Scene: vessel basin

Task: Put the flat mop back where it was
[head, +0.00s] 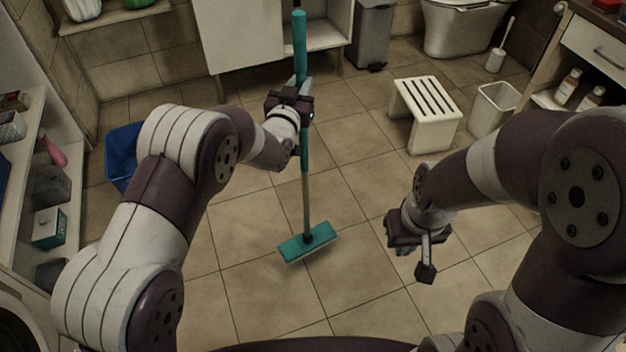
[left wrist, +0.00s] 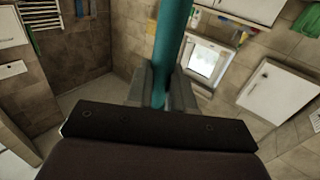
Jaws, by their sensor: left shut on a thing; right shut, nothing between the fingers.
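The flat mop (head: 306,190) stands nearly upright in the middle of the head view, with a teal upper handle, a grey lower pole and a flat teal head at the bottom. Its head is at the tiled floor; I cannot tell whether it touches. My left gripper (head: 302,92) is shut on the teal part of the handle. In the left wrist view the teal handle (left wrist: 172,50) passes between the fingers of my left gripper (left wrist: 163,92). My right gripper (head: 415,250) is shut and empty, to the right of the mop and apart from it.
A white slatted stool (head: 428,112) stands right of the mop, with a white bin (head: 494,108) beyond it. A grey pedal bin (head: 373,35) and a toilet (head: 465,25) are at the back. A blue bin (head: 122,155) is at left. The floor around the mop head is clear.

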